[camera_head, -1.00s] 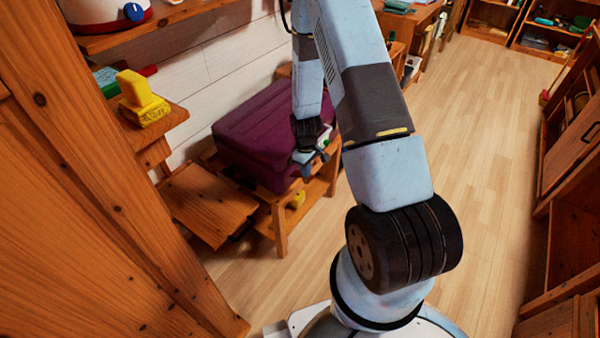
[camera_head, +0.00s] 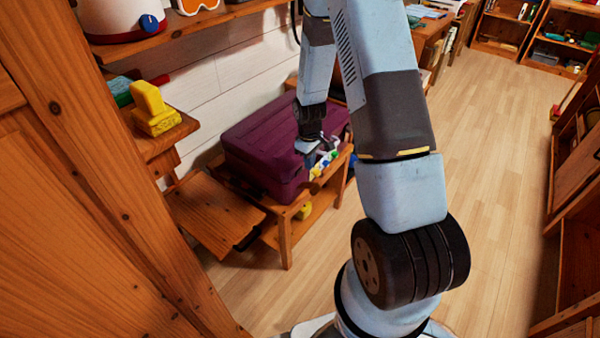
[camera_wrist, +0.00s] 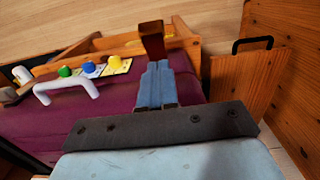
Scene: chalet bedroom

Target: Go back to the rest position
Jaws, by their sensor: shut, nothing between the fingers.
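My gripper (camera_head: 312,152) hangs over the front edge of a purple suitcase (camera_head: 262,150) in the head view. In the wrist view its shut fingers (camera_wrist: 153,62) point up the picture, with nothing between them. The purple suitcase (camera_wrist: 120,110) lies below them there, with a white handle (camera_wrist: 66,88) to their left. I cannot tell whether the fingers touch the suitcase.
The suitcase rests on a low wooden bench (camera_head: 284,222) with a drop panel (camera_head: 212,212). A yellow object (camera_head: 152,110) stands on a wooden shelf at left. Green, blue and yellow knobs (camera_wrist: 88,66) show beside the suitcase. Wooden floor (camera_head: 490,150) is clear at right.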

